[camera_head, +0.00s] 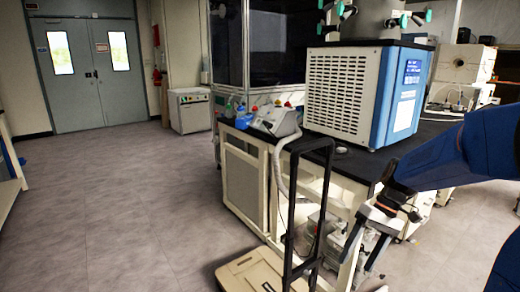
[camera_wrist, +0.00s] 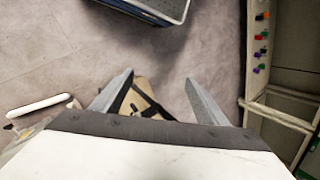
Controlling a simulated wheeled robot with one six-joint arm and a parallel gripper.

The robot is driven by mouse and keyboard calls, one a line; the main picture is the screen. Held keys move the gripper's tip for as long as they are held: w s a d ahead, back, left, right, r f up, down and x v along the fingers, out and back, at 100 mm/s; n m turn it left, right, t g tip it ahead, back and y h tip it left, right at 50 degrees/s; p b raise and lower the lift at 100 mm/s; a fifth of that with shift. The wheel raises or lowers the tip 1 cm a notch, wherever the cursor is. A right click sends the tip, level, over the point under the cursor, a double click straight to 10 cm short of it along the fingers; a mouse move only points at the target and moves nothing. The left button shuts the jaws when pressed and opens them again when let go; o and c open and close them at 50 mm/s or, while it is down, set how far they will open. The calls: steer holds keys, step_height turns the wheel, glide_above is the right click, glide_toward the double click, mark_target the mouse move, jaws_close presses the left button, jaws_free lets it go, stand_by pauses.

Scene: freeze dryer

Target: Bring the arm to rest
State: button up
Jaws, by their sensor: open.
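My gripper (camera_head: 360,268) hangs at the end of my blue arm, at the right of the head view. It points down beside the front of the bench, and its fingers are apart with nothing between them. In the wrist view my gripper (camera_wrist: 159,77) shows two grey fingers spread over the floor. The freeze dryer (camera_head: 342,92), a white and blue box with a vented side, stands on the black-topped bench (camera_head: 345,162) behind my arm. My arm hides part of the bench's right side.
A trolley with a black upright handle (camera_head: 290,215) and beige base (camera_head: 250,268) stands close left of my gripper; its base also shows between the fingers in the wrist view (camera_wrist: 146,90). A blue-rimmed container (camera_wrist: 172,12) is at the wrist view's top. Floor at left is clear.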

steer(key=s+r+m+t+h, duration=0.1)
steer(key=s+t, duration=0.3)
steer(key=s, duration=0.4)
steer(key=s+d+r+m+t+h, duration=0.1)
steer(key=s+r+t+h, duration=0.2)
steer(key=s, duration=0.6)
steer(key=shift+s+r+t+h, duration=0.3)
steer(key=shift+r+t+h, duration=0.1)
steer(key=shift+r+h, duration=0.2)
steer(key=shift+d, duration=0.1)
steer(key=shift+c, duration=0.3)
